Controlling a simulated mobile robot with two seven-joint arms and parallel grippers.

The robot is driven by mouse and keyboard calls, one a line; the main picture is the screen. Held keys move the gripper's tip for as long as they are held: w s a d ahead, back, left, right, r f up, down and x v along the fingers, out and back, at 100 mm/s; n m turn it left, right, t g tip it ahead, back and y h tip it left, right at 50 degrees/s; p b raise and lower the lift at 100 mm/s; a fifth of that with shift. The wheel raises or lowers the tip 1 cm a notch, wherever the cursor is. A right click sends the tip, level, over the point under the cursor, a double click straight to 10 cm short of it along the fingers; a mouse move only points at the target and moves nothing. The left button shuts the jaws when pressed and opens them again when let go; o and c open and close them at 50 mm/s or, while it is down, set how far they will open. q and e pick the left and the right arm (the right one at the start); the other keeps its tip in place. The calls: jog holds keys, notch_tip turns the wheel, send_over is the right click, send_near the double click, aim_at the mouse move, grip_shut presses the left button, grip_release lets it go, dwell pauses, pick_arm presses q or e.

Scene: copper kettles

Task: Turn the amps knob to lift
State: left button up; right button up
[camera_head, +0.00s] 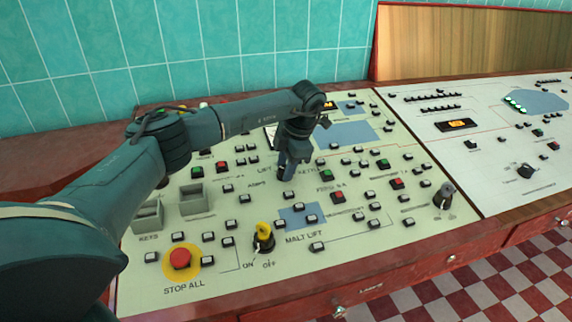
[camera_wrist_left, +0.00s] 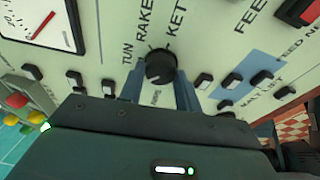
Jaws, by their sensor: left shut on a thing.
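The amps knob (camera_wrist_left: 160,68) is a round black knob in the left wrist view, with the word AMPS just below it. The labels TUN RAKE and KETT... stand above it. Its pointer direction is hard to make out. My left gripper (camera_wrist_left: 159,88) has one finger on each side of the knob and is shut on it. In the head view, my left gripper (camera_head: 288,174) reaches down to the panel and hides the knob, between the labels LIFT and KETTLE. My right gripper is in neither view.
The cream control panel (camera_head: 230,280) carries several push buttons around the knob. A black knob (camera_head: 443,195) is on the right. The teal tiled wall (camera_head: 200,50) is behind.

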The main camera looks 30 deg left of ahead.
pick_arm(q)
jog(key=o, duration=1)
jog(key=shift+c, duration=0.2)
jog(key=v, duration=1.3)
